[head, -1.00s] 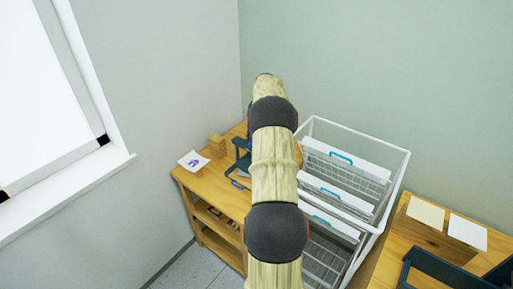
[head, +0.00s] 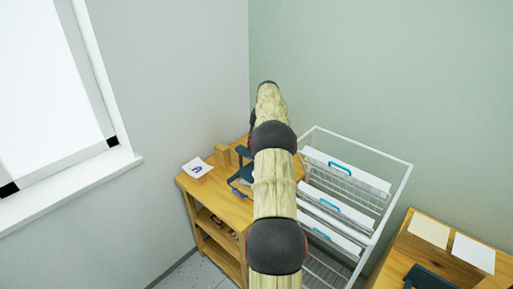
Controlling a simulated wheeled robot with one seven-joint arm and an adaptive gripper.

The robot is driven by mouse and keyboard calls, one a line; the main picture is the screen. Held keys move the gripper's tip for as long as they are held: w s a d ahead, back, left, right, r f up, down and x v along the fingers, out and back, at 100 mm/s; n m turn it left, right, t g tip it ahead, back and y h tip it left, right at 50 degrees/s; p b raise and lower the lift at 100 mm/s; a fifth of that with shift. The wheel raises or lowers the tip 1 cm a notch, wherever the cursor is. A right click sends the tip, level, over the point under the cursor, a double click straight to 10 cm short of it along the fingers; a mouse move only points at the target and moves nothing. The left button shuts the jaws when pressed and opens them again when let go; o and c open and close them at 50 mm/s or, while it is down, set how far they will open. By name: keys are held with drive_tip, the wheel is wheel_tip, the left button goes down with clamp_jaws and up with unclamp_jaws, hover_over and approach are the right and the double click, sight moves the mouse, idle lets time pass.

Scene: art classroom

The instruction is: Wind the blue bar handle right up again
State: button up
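A dark blue metal device (head: 242,180) stands on the wooden shelf unit, partly hidden behind my arm. It looks like a small press or clamp. A thin blue bar shows at its lower front, but I cannot tell whether this is the bar handle or how far it is wound. My arm rises through the middle of the view and bends away over the shelf. My gripper is hidden beyond the arm, so its opening and any contact cannot be seen.
The wooden shelf unit (head: 207,186) stands in the corner, with a white card (head: 198,168) and a small wooden block (head: 222,154) on top. A white wire drawer rack (head: 392,200) stands close on the right. A wooden table (head: 402,250) is at lower right.

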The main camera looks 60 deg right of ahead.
drive_tip(key=shift+o, duration=0.7)
drive_tip(key=shift+w+a+r, duration=0.1)
drive_tip(key=shift+w+r, duration=0.05)
drive_tip(key=shift+w, duration=0.15)
drive_tip(key=o, duration=0.4)
drive_tip(key=shift+s+f, duration=0.1)
drive_tip(key=shift+f, duration=0.1)
drive_tip(key=shift+c, duration=0.2)
drive_tip(key=shift+o, duration=0.4)
drive_tip(key=shift+s, duration=0.1)
drive_tip(key=v, duration=1.1)
drive_tip(key=shift+r, duration=0.45)
drive_tip(key=shift+c, duration=0.7)
